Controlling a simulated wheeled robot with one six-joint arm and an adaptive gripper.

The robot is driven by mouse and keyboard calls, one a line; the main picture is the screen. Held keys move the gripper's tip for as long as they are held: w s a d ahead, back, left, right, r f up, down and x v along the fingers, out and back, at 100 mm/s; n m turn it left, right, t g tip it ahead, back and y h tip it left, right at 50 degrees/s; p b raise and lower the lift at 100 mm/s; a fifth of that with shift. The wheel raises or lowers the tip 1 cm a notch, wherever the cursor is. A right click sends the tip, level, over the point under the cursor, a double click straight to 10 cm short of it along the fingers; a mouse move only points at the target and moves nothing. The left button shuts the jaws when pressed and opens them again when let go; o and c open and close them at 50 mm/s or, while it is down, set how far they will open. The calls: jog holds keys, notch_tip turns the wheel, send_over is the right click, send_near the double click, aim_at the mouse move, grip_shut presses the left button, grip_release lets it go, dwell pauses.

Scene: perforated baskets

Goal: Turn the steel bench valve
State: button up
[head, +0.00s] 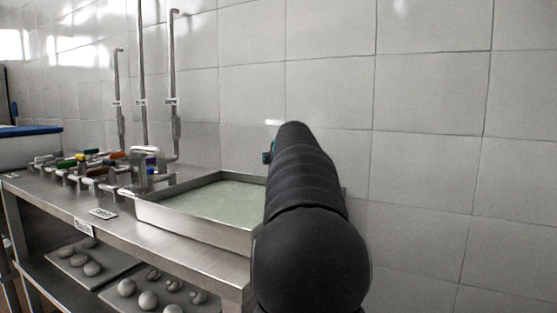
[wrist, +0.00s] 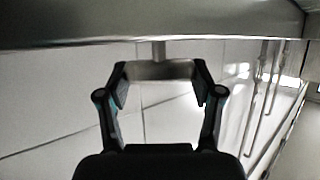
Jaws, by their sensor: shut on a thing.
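In the wrist view, the steel bench valve (wrist: 158,52) shows as a short stem with a wider grey crosspiece, just off a broad metal edge. My gripper (wrist: 160,78) has one finger at each end of the crosspiece and is shut on it. In the head view, my black arm stretches forward over the right end of the bench and hides the valve and most of the gripper.
The steel bench (head: 135,235) carries a shallow tray (head: 195,227) of pale green liquid beside my arm. Several pipes with coloured handles (head: 108,155) stand further left. A lower shelf holds pale round lumps (head: 148,299). A tiled wall (head: 430,120) closes off the back.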

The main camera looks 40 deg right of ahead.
jog(key=o, duration=1.2)
jog(key=shift+c, duration=0.2)
jog(key=v, duration=1.2)
